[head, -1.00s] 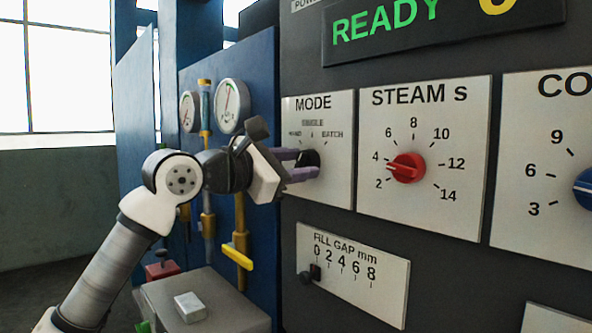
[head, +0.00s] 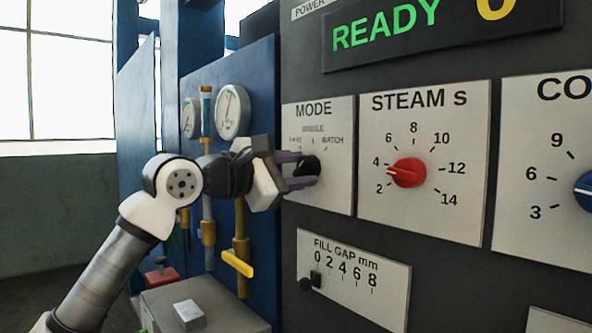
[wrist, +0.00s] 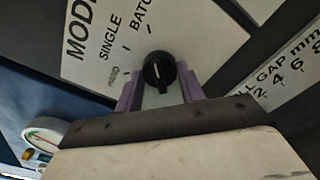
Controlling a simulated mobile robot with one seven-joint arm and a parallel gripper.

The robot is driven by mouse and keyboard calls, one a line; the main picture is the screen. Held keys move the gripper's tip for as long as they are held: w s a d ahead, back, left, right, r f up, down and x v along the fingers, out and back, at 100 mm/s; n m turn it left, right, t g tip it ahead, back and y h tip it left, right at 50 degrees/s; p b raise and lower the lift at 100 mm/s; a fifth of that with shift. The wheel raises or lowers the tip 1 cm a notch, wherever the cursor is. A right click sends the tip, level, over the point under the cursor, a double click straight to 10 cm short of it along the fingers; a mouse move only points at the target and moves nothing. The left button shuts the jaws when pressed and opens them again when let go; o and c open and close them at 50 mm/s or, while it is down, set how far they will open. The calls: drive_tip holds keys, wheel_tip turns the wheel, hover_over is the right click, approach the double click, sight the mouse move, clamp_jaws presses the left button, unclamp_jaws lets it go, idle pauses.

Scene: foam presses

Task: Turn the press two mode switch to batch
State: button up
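The press panel's mode switch, a black round knob, shows in the head view (head: 307,166) and the wrist view (wrist: 158,70). Its white plate (head: 335,185) is marked MODE, with SINGLE and BATCH readable and a third label blurred. My gripper (head: 297,169) reaches the knob from the left. In the wrist view its purple fingers (wrist: 161,82) stand on either side of the knob, apart, with small gaps seeming to show beside it. Contact is not clear. The knob carries a pale line, but which label it points to I cannot tell.
The steam plate with a red knob (head: 408,172) is just right of the mode plate. The fill gap slider plate (head: 352,280) is below. Gauges (head: 232,111), pipes and a yellow lever (head: 238,263) stand behind my arm. A lit READY display (head: 385,25) is above.

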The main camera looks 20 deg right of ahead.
drive_tip(key=o, duration=0.4)
drive_tip(key=shift+o, duration=0.2)
drive_tip(key=b+v, duration=0.3)
drive_tip(key=v, duration=1.1)
drive_tip(key=shift+r, duration=0.1)
